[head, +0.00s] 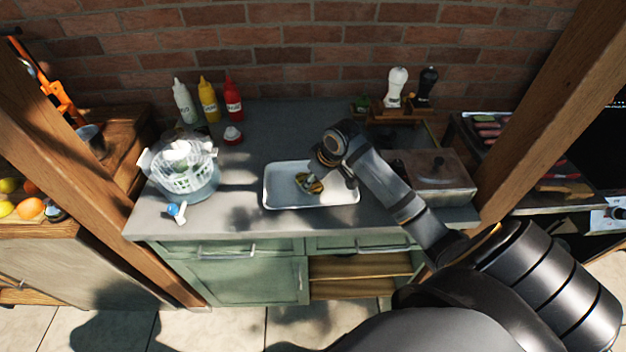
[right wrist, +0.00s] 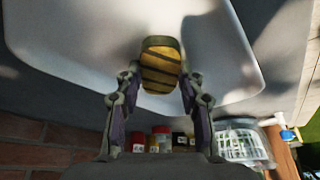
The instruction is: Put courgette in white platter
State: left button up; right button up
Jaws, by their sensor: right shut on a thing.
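The white platter (head: 285,199) is a rectangular tray on the grey counter, and its pale surface fills much of the right wrist view (right wrist: 90,45). The courgette (right wrist: 161,64) is a yellow-brown piece with dark stripes and a green edge. It also shows over the platter in the head view (head: 315,187). My right gripper (right wrist: 158,84) is shut on the courgette, a fingertip on each side, within the platter's outline. I cannot tell whether the courgette touches the platter. My left gripper is not in view.
A white basket-like spinner (head: 190,172) stands left of the platter, with a small blue-and-white item (head: 177,210) in front. White, yellow (head: 208,99) and red bottles stand behind. A lidded metal box (head: 437,174) is at right. A brick wall closes the back.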

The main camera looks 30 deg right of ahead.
jog(key=o, duration=0.9)
jog(key=shift+c, duration=0.2)
jog(key=shift+o, duration=1.1)
jog(key=shift+w+f, duration=0.1)
jog(key=shift+o, duration=0.4)
jog(key=shift+d+r, duration=0.1)
jog(key=shift+r, duration=0.35)
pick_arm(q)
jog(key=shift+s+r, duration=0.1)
pick_arm(e)
jog(key=v, duration=1.1)
jog(key=shift+s+r, duration=0.2)
jog(key=shift+s, duration=0.05)
